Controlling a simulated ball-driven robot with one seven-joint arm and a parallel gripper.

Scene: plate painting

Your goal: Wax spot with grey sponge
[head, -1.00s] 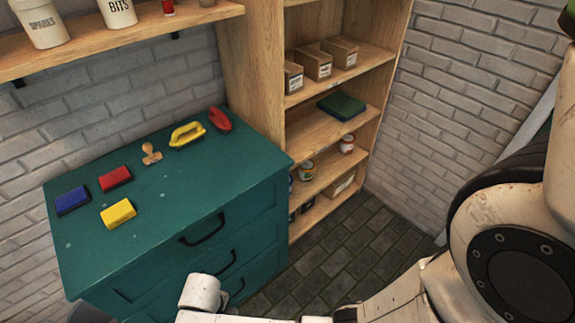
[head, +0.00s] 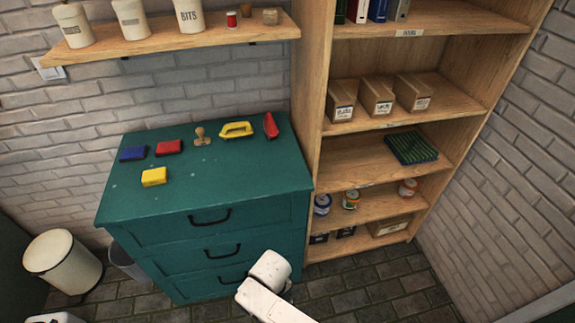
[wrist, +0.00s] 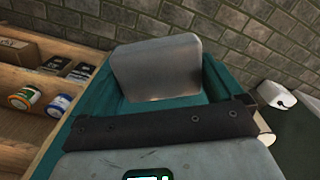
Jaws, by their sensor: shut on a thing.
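The grey sponge (wrist: 158,68) is a rounded grey block in the wrist view. My gripper (wrist: 160,125) is shut on it, and the sponge stands out beyond the dark gripper edge. The jaw tips themselves are hidden. The green drawer cabinet (head: 135,205) stands against the wall in the head view; part of it shows behind the sponge in the wrist view (wrist: 214,78). Only faint pale marks show on its top, and I cannot tell which is the spot. The sponge does not show in the head view.
Blue (head: 133,153), red (head: 168,147) and yellow (head: 154,176) blocks, a wooden stamp (head: 202,136), a yellow-handled tool (head: 237,129) and a red one (head: 271,126) lie on the cabinet top. A shelf unit (head: 312,130) stands right, a white bin (head: 65,262) left.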

